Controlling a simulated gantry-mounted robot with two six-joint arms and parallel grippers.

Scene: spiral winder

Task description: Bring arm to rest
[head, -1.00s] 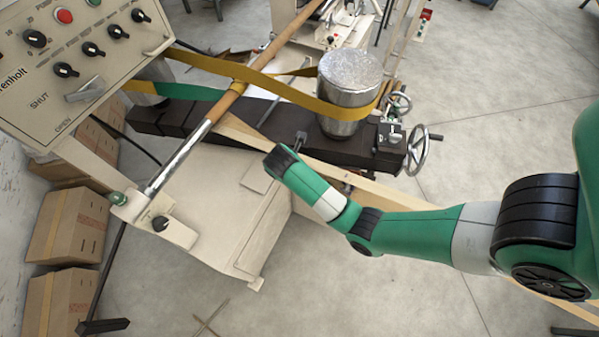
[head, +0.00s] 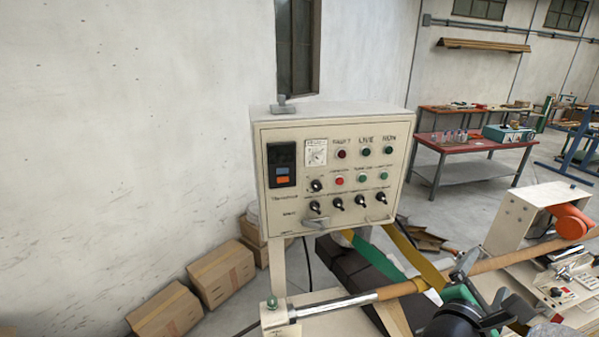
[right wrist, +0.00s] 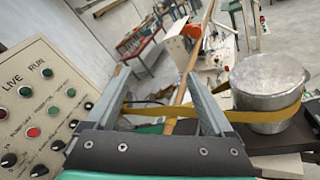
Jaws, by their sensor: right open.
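My right gripper (head: 488,288) is at the bottom right of the head view, near the winder's brown tube and belt. Its two grey fingers also show in the right wrist view (right wrist: 155,88), spread apart with nothing held between them. Beyond them run the tube (right wrist: 190,68) and the yellow belt (right wrist: 228,115), which passes around a metal drum (right wrist: 268,88). My right arm is green and partly cut off by the lower edge of the head view. My left gripper is not in view.
The control panel (head: 330,175) stands left of my right gripper and also fills the left of the right wrist view (right wrist: 38,110). Cardboard boxes (head: 221,273) stand by the wall. A red-topped workbench (head: 475,143) stands at the back right.

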